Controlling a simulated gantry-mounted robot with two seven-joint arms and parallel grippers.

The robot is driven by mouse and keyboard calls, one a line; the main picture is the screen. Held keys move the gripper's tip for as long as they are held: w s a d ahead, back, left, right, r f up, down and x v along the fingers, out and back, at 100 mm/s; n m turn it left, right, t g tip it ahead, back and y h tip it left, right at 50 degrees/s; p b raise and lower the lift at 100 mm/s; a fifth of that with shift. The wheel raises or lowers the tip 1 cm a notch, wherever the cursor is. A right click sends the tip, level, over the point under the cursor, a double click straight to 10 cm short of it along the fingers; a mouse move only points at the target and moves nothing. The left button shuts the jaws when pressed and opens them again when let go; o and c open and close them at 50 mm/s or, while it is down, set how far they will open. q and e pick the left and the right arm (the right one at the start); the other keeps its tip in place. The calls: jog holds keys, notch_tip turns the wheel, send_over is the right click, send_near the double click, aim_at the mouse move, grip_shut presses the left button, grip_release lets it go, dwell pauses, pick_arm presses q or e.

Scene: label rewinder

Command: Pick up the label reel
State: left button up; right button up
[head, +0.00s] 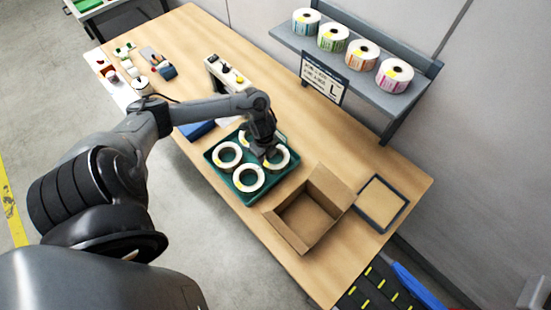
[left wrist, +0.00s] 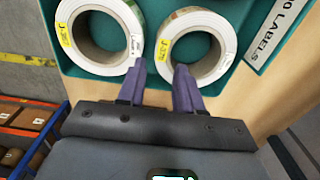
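Several white label reels lie flat in a green tray (head: 216,172) on the wooden table. A front reel (head: 249,178), a left reel (head: 227,155) and a right reel (head: 277,159) show in the head view; another behind is partly hidden by my arm. My left gripper (head: 266,150) points down over the tray near the right reel. In the left wrist view, my left gripper (left wrist: 161,68) is open, its purple fingers apart. One reel (left wrist: 164,50) is just ahead of the fingertips; a second reel (left wrist: 65,20) is at the left. Contact cannot be told. My right gripper is not in view.
An open cardboard box (head: 307,213) stands right of the tray, beside a dark-framed pad (head: 381,203). A white device (head: 227,74) stands behind the tray. A wall shelf (head: 345,68) holds several reels above the table's back edge. Bare table lies behind the box.

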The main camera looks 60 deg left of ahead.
aim_at(266, 163)
pick_arm(q)
jog(key=shift+w+a+f, duration=0.1)
jog(key=shift+a+f, duration=0.05)
jog(key=shift+f, duration=1.35)
jog(key=shift+w+a+f, duration=0.1)
jog(key=shift+f, duration=1.35)
grip_shut()
